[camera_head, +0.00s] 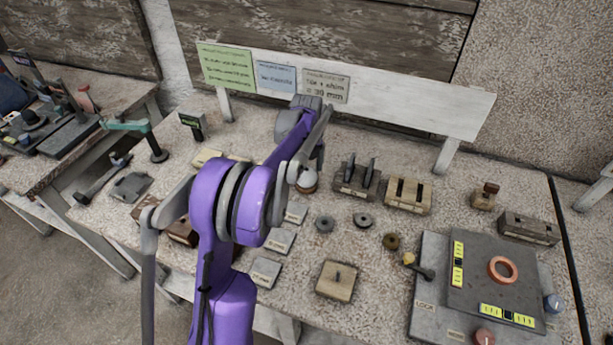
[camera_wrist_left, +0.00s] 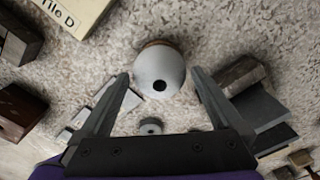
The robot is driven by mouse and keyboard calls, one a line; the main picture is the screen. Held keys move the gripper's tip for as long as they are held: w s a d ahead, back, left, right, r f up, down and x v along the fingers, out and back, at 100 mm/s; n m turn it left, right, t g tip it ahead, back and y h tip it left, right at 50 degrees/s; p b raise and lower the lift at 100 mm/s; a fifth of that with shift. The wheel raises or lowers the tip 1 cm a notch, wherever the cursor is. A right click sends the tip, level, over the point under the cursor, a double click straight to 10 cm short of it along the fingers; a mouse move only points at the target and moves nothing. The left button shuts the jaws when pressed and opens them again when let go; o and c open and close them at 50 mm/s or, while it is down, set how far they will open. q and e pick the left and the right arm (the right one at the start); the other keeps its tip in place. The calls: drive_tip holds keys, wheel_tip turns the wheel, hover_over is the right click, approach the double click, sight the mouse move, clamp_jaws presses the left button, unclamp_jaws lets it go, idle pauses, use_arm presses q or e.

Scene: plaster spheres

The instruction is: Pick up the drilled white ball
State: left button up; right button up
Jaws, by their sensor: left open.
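The drilled white ball (camera_head: 307,182) sits on a small brown base on the table, partly covered by my left arm in the head view. In the left wrist view the ball (camera_wrist_left: 158,66) shows a dark round hole facing the camera, with a brown rim behind it. My left gripper (camera_wrist_left: 161,78) is open, its two fingers apart on either side of the ball in the picture, with visible gaps and no contact seen. In the head view my left gripper (camera_head: 318,155) is above and close to the ball, its fingertips partly hidden. My right gripper is not in view.
A slotted block with dark upright plates (camera_head: 357,180) stands right of the ball. Grey washers (camera_head: 325,224) and flat tiles (camera_head: 279,241) lie in front. A sign board (camera_head: 400,100) runs along the back. A grey panel (camera_head: 490,280) fills the right front.

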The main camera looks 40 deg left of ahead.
use_arm(q)
drive_tip(key=shift+f, duration=0.75)
drive_tip(key=c, duration=1.3)
